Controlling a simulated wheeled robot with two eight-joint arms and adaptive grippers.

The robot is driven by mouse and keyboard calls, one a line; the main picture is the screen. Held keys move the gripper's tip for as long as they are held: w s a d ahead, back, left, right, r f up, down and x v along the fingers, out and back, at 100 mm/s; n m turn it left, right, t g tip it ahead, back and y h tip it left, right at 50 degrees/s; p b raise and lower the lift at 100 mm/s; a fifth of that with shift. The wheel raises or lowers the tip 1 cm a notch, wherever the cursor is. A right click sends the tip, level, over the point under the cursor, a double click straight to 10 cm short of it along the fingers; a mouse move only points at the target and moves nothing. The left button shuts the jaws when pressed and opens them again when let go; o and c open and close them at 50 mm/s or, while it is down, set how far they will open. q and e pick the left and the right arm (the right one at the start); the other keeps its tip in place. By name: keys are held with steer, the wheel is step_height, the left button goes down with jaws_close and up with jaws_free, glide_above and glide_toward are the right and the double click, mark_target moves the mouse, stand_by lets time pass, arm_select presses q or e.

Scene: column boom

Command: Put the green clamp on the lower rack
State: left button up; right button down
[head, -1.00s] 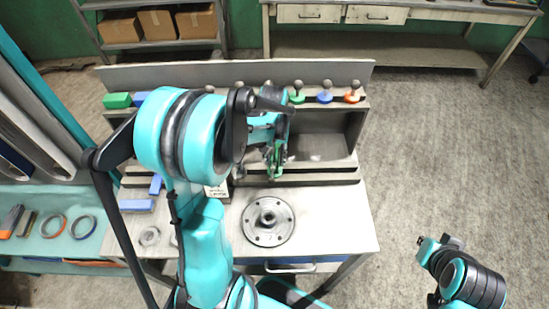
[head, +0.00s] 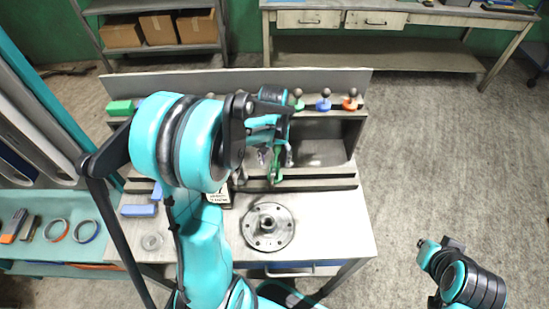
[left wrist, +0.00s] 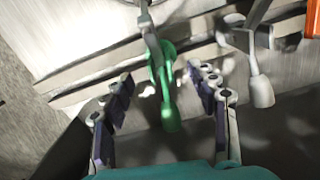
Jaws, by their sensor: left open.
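The green clamp (head: 275,172) stands at the long rails along the front of the bench unit in the head view, partly hidden by my left gripper (head: 276,152). I take these rails to be the lower rack (head: 325,184). In the left wrist view the clamp (left wrist: 168,98) is upright between the spread fingers of my left gripper (left wrist: 162,88), with gaps on both sides. A rail (left wrist: 100,88) runs behind it; its exact seating is unclear. My right gripper (head: 440,246) is at the lower right, far from the bench, its fingers too small to read.
Green, blue (head: 323,103) and orange (head: 350,102) knobs stand along the upper ledge. A round metal flange (head: 268,227) lies on the bench top in front of the rails. A grey-handled piece (left wrist: 260,88) is close right of the fingers in the left wrist view.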

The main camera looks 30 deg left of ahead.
arm_select(q)
step_height(320, 180, up, 12)
steer(key=s+d+f+m+t+b, duration=0.4)
steer(key=s+d+f+t+b, duration=0.3)
steer(key=s+d, duration=0.3)
steer(key=shift+s+d+f+m, duration=0.35)
steer(key=shift+s+f+m, duration=0.05)
steer(key=shift+s+f, duration=0.15)
stand_by(0.5)
